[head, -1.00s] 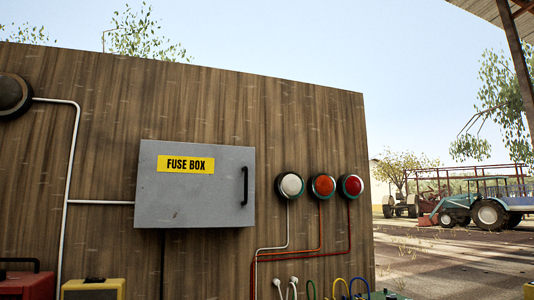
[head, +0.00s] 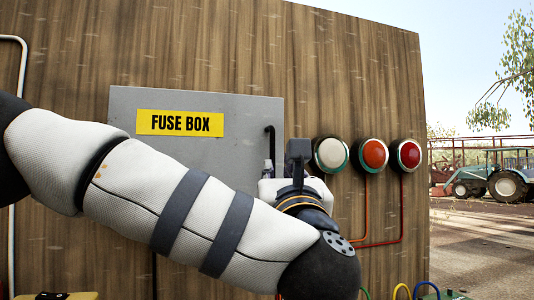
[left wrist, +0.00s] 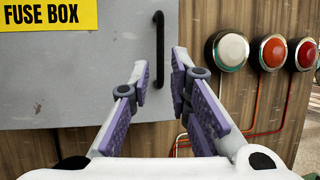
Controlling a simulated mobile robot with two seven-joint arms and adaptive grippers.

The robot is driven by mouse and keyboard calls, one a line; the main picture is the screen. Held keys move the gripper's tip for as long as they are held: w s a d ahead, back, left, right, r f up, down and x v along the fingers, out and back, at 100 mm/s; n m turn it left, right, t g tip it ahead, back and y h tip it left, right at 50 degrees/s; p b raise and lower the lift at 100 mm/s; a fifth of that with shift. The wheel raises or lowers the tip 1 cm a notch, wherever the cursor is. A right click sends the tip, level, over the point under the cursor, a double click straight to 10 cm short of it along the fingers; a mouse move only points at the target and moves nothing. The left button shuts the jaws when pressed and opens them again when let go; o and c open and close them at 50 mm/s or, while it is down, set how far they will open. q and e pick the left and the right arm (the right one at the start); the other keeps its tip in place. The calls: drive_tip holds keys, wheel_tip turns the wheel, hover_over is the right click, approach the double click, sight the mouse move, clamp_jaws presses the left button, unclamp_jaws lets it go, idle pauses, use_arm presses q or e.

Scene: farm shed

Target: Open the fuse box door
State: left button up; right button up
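The grey fuse box (head: 240,112) hangs on the wooden wall, its door shut, with a yellow FUSE BOX label. Its black vertical handle (head: 270,138) is on the door's right side; the lower part is hidden by my left gripper in the head view. My left gripper (head: 278,165) is at the handle. In the left wrist view its two purple-padded fingers (left wrist: 160,72) are open, and the handle (left wrist: 160,45) shows in the gap between the fingertips. I cannot tell whether they touch it or how deep it sits. My right gripper is not in view.
White (head: 331,154), orange (head: 374,153) and red (head: 405,155) round lamps or buttons sit on the wall just right of the box, with cables below. Coloured cable loops (head: 402,291) show at the lower edge. A tractor (head: 490,180) stands far off outside.

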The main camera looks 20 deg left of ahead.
sight(272, 147)
use_arm(q)
drive_tip(key=x, duration=1.1)
drive_tip(key=shift+r, duration=0.45)
drive_tip(key=shift+w, duration=0.1)
clamp_jaws()
